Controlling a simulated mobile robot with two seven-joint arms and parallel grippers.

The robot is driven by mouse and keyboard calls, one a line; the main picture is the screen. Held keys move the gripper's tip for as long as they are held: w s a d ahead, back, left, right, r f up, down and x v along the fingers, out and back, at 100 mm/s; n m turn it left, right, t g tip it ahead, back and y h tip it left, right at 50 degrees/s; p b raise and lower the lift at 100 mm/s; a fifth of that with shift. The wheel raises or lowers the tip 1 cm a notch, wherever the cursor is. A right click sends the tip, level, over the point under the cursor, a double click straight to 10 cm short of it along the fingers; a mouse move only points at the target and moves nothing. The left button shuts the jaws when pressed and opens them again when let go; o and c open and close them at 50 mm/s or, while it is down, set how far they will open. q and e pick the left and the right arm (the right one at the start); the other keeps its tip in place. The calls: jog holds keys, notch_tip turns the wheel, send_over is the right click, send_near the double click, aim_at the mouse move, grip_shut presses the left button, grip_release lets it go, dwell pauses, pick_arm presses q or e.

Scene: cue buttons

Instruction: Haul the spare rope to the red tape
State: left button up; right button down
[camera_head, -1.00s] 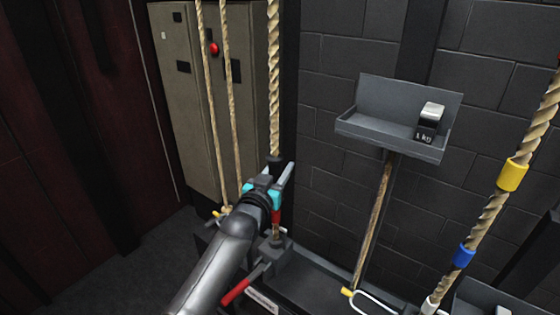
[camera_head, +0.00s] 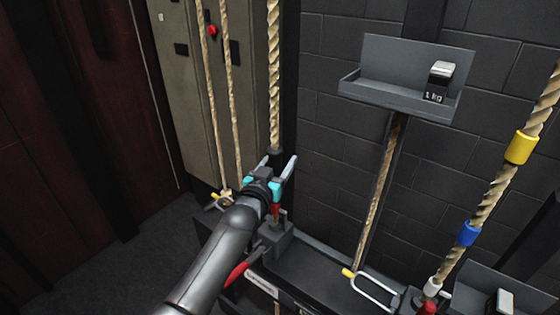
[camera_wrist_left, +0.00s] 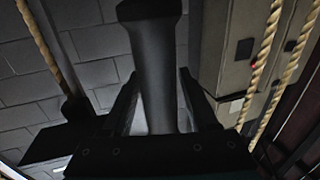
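A twisted tan rope (camera_head: 274,80) hangs at centre-left and runs down to a black sleeve (camera_head: 275,160). My left gripper (camera_head: 276,163) is at this sleeve, its fingers spread on either side. In the left wrist view the dark sleeve (camera_wrist_left: 155,60) stands between the fingers (camera_wrist_left: 158,105), with a gap seen at its left. A red band (camera_head: 276,211) shows just below the gripper. Two thinner ropes (camera_head: 228,90) hang to its left. A thick rope (camera_head: 495,192) at right bears yellow and blue bands. No label shows which rope is the spare. My right gripper is out of view.
A grey shelf (camera_head: 362,92) with a 1 kg weight (camera_head: 439,80) is on the brick wall. A red lever (camera_head: 237,274) sticks out below my left arm. A beige cabinet (camera_head: 182,95) stands behind the thin ropes. Floor at lower left is clear.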

pick_arm(q)
jog(key=shift+o, duration=0.4)
jog(key=shift+r, duration=0.1)
jog(key=shift+s+a, duration=0.2)
jog(key=shift+s, duration=0.3)
jog(key=p+v, duration=0.3)
jog(key=v, duration=1.1)
jog(key=shift+p, duration=0.3)
jog(key=shift+s, duration=0.1)
